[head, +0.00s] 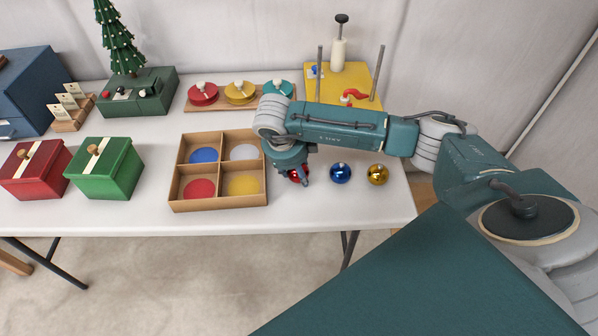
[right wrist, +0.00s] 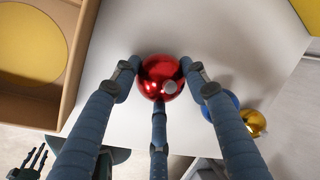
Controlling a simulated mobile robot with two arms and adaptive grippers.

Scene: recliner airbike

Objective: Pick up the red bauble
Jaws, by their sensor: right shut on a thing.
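A blue bauble (head: 340,173) and a gold bauble (head: 377,174) stand to the right. The divided box (head: 218,204) with coloured discs is close on the left. Green (head: 105,170) and red (head: 36,170) boxes stand farther left. A yellow stand (head: 312,88) is behind my right arm.

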